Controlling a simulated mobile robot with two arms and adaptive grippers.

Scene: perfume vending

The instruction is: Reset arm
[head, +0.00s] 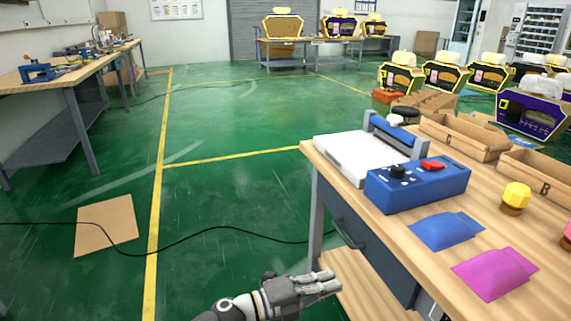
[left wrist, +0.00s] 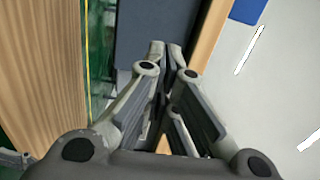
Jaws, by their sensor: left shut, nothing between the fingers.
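My left gripper (head: 328,283) is at the bottom centre of the head view, beside the drawer side of the wooden table (head: 318,160) and below its top. In the left wrist view its fingers (left wrist: 165,50) are closed together with nothing between them. My right gripper does not show in either view.
A blue control box (head: 418,188), a white press (head: 360,150), a blue pouch (head: 445,230), a magenta pouch (head: 495,273) and a yellow bottle (head: 516,196) are on the table. Wooden boxes (head: 464,138) stand behind. Green floor (head: 230,200) is open at left, with a cardboard sheet (head: 106,224) and black cable.

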